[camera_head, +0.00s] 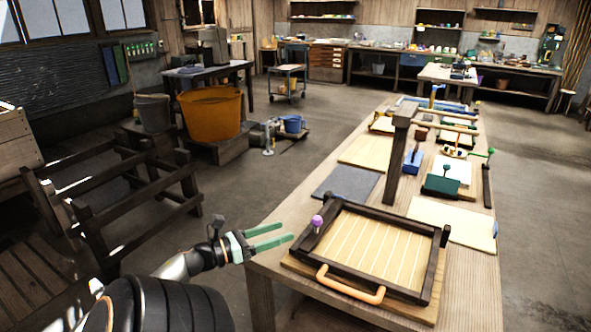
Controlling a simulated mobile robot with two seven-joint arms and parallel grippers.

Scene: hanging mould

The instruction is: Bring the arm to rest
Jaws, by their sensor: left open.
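My left arm comes in at the bottom left. Its gripper (288,233) has two green fingers, spread apart with nothing between them. It is beside the near left corner of the long wooden table (262,283). A dark-framed mould (372,247) with pale slats lies on a board at the table's near end, right of the gripper and apart from it. The mould has an orange handle (349,286) at its front and a purple knob (317,221) at its left corner. My right gripper is not in view.
A dark wooden post (399,150) stands on the table behind the mould. A green block with a knob (443,182) and several boards lie farther back. A dark wooden rack (130,210) and an orange tub (210,115) stand at the left. The floor between rack and table is clear.

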